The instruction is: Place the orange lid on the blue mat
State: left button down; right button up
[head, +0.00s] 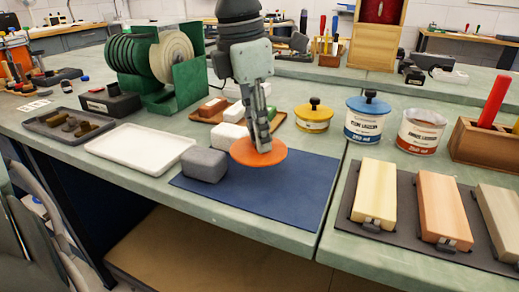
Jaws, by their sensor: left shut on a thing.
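The orange lid (246,155) is a flat round disc. My left gripper (264,146) comes down from above and is shut on the lid. The lid is over the back part of the blue mat (270,195); whether it touches the mat or hangs just above it I cannot tell. The gripper's fingers hide part of the lid's top. The blue mat lies flat on the green bench, with its front and right parts bare. My right gripper is not in view.
A grey block (205,164) sits on the mat's left side, close to the lid. A white tray (140,147) lies to the left. A yellow tin (313,118) and a blue-lidded tin (367,120) stand behind. Wooden blocks on a dark tray (405,237) are at right.

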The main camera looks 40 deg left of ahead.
pick_arm(q)
jog(key=shift+w+f, duration=0.2)
notch_tip(320, 180, down, 4)
jog(key=shift+r, duration=0.1)
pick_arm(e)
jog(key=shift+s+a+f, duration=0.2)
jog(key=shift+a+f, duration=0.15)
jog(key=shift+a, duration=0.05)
pick_arm(q)
jog(key=shift+f, duration=0.2)
jog(key=c, duration=1.7)
grip_release()
jog(key=o, duration=0.3)
jog(key=shift+o, duration=0.2)
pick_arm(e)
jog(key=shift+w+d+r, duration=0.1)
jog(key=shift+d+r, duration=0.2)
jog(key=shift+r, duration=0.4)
pick_arm(q)
jog(key=shift+r, duration=0.1)
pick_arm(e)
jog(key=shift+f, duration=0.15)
